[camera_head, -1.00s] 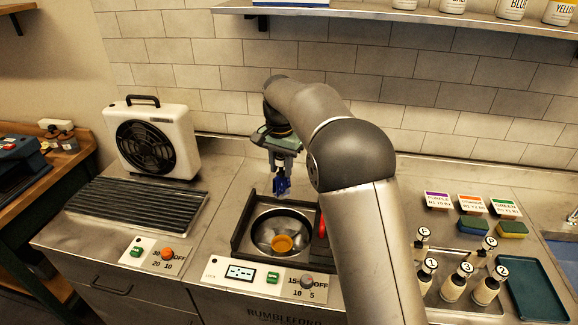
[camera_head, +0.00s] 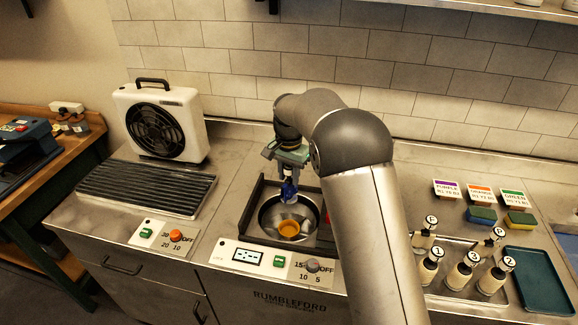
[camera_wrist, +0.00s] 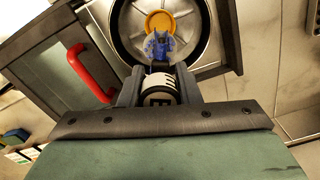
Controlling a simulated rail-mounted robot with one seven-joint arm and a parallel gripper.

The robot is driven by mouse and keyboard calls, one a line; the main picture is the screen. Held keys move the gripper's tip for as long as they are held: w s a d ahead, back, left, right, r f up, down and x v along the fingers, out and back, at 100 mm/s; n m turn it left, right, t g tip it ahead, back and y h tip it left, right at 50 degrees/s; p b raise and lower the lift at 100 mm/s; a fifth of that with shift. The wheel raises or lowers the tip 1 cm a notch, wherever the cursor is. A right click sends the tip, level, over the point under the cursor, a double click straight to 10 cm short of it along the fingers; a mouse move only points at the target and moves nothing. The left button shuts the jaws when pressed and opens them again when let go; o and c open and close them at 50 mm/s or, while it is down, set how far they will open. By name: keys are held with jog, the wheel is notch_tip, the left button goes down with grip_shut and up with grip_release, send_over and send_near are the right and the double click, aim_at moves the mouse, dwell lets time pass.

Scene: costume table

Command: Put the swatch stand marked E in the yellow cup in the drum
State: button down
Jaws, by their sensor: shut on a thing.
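My gripper (camera_head: 288,172) is shut on the swatch stand marked E (camera_wrist: 158,92), whose white cap with a black E sits between the fingers in the wrist view. A blue part (camera_head: 288,190) hangs below the fingers, and it also shows in the wrist view (camera_wrist: 159,46). The drum (camera_head: 264,213) is an open round metal bowl set in the counter. The yellow cup (camera_head: 289,229), orange-yellow and round, sits inside it. The blue part is above the drum's back and apart from the cup in the head view. In the wrist view it overlaps the cup's near edge (camera_wrist: 172,14).
A red handle (camera_wrist: 92,70) stands beside the drum. A control panel (camera_head: 270,260) lies in front. A heater fan (camera_head: 160,122) and grille (camera_head: 145,188) are left. Several lettered and numbered bottles (camera_head: 463,272), sponges (camera_head: 482,215) and a teal tray (camera_head: 535,280) are right.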

aim_at(289, 198)
notch_tip(289, 198, down, 16)
jog(key=b, duration=0.8)
jog(key=shift+b, duration=0.35)
jog(key=shift+f+b, duration=0.3)
jog(key=shift+f, duration=0.15)
dwell(0.6)
jog(key=c, duration=0.6)
grip_release()
jog(key=shift+r, duration=0.15)
jog(key=shift+r+p, duration=2)
jog(key=shift+r, duration=1.4)
